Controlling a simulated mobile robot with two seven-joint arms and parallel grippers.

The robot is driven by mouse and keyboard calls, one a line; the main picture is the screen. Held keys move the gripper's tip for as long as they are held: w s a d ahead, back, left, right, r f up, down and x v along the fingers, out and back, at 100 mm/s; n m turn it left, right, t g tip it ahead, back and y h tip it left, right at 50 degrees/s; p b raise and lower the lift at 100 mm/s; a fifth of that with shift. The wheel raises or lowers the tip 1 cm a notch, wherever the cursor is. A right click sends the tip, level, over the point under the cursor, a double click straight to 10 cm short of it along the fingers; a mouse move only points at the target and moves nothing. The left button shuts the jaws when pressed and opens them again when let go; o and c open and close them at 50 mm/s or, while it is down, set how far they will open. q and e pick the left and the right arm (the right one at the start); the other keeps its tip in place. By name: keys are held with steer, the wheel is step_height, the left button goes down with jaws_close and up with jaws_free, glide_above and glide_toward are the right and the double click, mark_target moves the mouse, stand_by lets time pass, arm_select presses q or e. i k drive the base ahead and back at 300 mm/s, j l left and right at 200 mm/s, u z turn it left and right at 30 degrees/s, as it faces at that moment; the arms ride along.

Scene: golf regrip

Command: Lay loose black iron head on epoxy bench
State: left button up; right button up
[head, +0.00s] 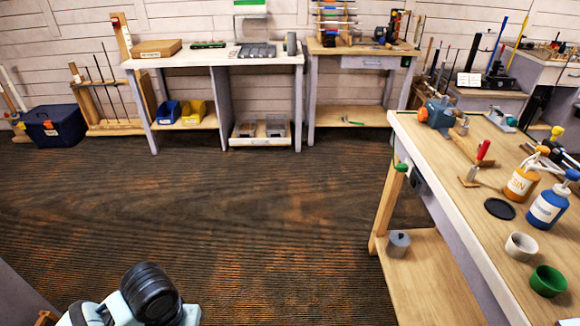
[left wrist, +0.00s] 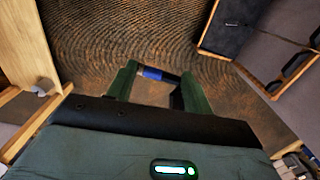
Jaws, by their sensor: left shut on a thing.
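In the left wrist view my left gripper (left wrist: 160,76) is shut on a small dark piece with a blue band, which looks like the black iron head (left wrist: 177,97). The piece spans between the green fingers, above the carpet; its full shape is hard to make out. In the head view, part of my arm shows at the bottom left, but the gripper and the head do not. The wooden-topped bench (head: 440,150) at the right carries resin-type bottles and cups, so it appears to be the epoxy bench. My right gripper is not in view.
On that bench are an orange bottle (head: 522,180), a blue bottle (head: 548,205), a black disc (head: 499,209), a pale cup (head: 520,246), a green cup (head: 548,280) and a blue vise (head: 438,112). Open carpet (head: 240,210) lies left of it. Two benches stand at the back wall.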

mark_target(510, 162)
steer(key=i+l+u, duration=0.2)
steer(key=i, duration=1)
steer(key=i+u, duration=0.35)
steer(key=i, duration=0.15)
steer(key=i+u, duration=0.35)
steer(key=i, duration=0.15)
steer(key=i+u, duration=0.25)
steer(key=i, duration=0.45)
steer(key=z, duration=4.65)
